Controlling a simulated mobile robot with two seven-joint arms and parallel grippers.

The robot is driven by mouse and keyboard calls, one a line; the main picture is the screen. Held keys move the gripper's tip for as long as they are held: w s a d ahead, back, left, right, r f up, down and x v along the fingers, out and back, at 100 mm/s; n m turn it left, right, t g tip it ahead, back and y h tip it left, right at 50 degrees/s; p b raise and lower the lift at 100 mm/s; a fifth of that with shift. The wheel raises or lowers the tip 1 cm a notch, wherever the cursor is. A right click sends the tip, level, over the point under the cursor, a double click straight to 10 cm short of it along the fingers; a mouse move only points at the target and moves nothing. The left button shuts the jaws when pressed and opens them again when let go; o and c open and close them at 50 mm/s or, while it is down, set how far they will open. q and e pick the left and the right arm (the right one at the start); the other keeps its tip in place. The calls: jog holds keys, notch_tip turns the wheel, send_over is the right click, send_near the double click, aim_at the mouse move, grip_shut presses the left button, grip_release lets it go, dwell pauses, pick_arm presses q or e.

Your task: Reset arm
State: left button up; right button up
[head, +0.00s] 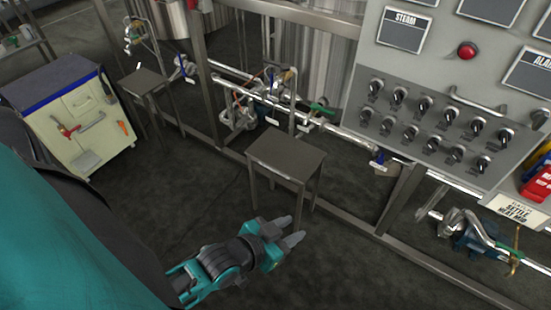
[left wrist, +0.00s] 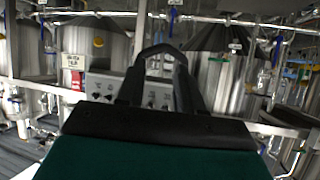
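My left gripper (head: 293,228) is at the lower middle of the head view, above the dark floor. Its two grey fingers stand apart with nothing visible between them. It is in front of and below a small dark side table (head: 287,155), apart from it. In the left wrist view, the dark fingers (left wrist: 160,60) point away, with the control panel (left wrist: 103,88) and steel tanks beyond. My right gripper is not in either view.
The grey control panel (head: 440,120) with several knobs and a red button (head: 466,50) stands at the right. Pipes and valves (head: 245,100) run along a steel frame (head: 330,210). A white cabinet (head: 65,120) is at the left. Bare floor (head: 190,200) lies between.

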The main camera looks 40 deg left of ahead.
pick_arm(q)
jog(key=shift+s+a+f, duration=0.1)
jog(key=shift+s+a, duration=0.05)
jog(key=shift+s, duration=0.1)
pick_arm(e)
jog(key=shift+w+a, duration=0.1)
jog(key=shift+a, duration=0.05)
pick_arm(q)
jog(key=shift+s+f+n+g+y, duration=0.2)
jog(key=shift+s+g, duration=0.1)
jog(key=shift+s, duration=0.1)
jog(key=shift+s+f+n+g+y, duration=0.1)
jog(key=shift+s+f+g+y, duration=0.1)
jog(key=shift+s+g, duration=0.15)
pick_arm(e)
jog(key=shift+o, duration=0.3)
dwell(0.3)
